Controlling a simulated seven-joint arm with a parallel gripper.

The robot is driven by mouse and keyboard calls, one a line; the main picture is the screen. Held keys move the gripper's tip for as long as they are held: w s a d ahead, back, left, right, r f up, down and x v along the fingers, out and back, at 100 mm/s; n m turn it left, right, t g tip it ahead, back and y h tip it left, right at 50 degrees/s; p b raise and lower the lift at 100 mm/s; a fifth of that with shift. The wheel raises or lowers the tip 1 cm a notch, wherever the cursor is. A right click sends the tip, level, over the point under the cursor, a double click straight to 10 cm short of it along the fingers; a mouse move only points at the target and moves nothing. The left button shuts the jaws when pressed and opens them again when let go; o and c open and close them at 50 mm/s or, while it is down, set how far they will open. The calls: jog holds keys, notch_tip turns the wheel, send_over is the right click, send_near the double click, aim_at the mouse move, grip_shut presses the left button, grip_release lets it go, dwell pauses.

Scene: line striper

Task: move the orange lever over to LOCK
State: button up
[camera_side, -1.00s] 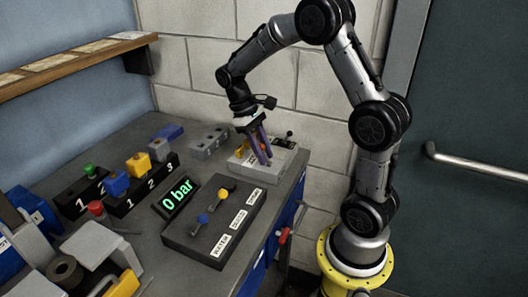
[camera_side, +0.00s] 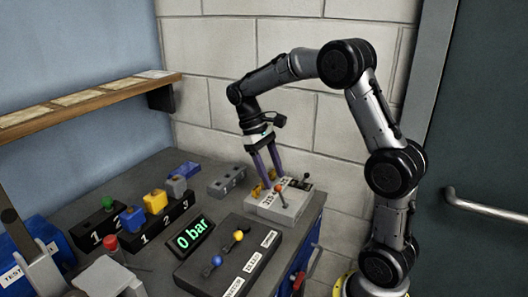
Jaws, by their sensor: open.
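The orange lever (camera_side: 280,188) stands up from a light grey box (camera_side: 283,212) at the back right of the bench. My gripper (camera_side: 271,178) is above the back left part of this box, pointing down. Its two purple fingers are apart, with nothing seen between them. The fingertips are close to the orange lever, just left of and behind its knob in the picture; I cannot tell whether they touch it. The writing on the box is too small to read, so I cannot tell which mark is LOCK.
A dark-knobbed lever (camera_side: 306,177) stands on the box's right side. In front is a dark panel (camera_side: 262,243) with blue and yellow knobs. A display (camera_side: 190,236) reads 0 bar. A numbered block holder (camera_side: 170,222) and a grey block with holes (camera_side: 227,181) lie left.

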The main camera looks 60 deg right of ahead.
jog(key=v, duration=0.7)
jog(key=shift+r, duration=0.25)
jog(key=shift+w, duration=0.15)
jog(key=s+a+r+n+t, duration=0.2)
jog(key=s+a+r+t, duration=0.4)
jog(key=s+a, duration=0.4)
jog(key=s+a+f+t, duration=0.3)
jog(key=s+f+t, duration=0.1)
jog(key=s+f, duration=0.3)
jog(key=shift+s+f, duration=0.35)
jog(key=shift+s, duration=0.15)
